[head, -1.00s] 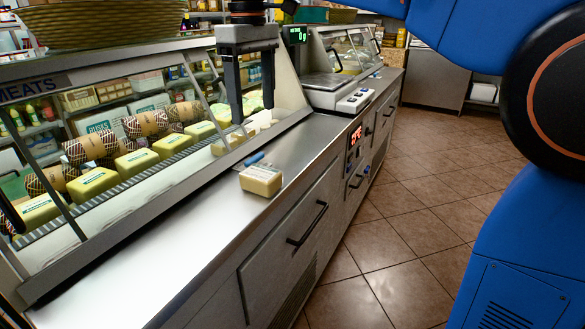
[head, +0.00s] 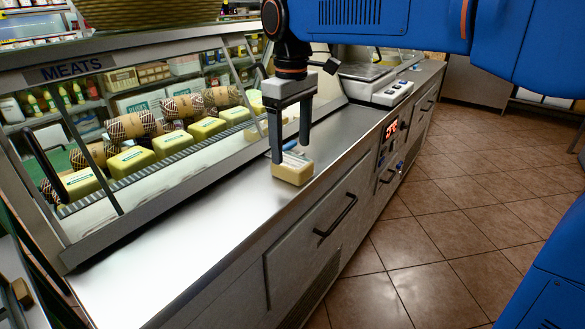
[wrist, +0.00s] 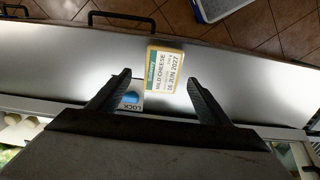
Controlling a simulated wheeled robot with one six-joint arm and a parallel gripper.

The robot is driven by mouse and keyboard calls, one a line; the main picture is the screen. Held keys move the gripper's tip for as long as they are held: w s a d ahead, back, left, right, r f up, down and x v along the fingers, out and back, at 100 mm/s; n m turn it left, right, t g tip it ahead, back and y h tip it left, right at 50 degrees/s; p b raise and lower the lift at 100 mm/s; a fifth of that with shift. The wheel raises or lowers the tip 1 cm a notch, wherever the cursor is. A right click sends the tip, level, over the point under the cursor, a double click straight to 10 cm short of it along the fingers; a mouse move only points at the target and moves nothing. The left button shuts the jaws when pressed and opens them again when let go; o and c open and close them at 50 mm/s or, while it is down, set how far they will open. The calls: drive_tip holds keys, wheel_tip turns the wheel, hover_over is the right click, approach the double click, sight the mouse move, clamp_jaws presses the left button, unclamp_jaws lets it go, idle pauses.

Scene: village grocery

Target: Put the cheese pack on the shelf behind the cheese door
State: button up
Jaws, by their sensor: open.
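The cheese pack (head: 292,173), a yellow block with a white label, lies on the steel counter (head: 215,220) near its front edge. In the wrist view its label (wrist: 163,70) reads mild cheese. My gripper (head: 291,151) is open and points down just above and behind the pack. In the wrist view the open fingertips (wrist: 160,77) straddle the pack's near end, with nothing clamped. A glass-fronted case (head: 150,160) behind the counter holds yellow packs and wrapped rolls. Its sign (head: 85,70) reads MEATS. I cannot tell which door is the cheese door.
A small blue piece marked LOCK (wrist: 130,98) sits beside the pack on the case side. A scale (head: 375,85) stands farther along the counter. Drawers with black handles (head: 335,216) face the tiled floor (head: 440,200). The counter's near stretch is clear.

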sight(293, 160)
drive_tip(key=f, duration=0.4)
drive_tip(key=shift+s+d, duration=0.1)
drive_tip(key=shift+s, duration=0.25)
drive_tip(key=shift+f, duration=0.6)
drive_tip(key=shift+c, duration=0.6)
drive_tip(key=c, duration=1.3)
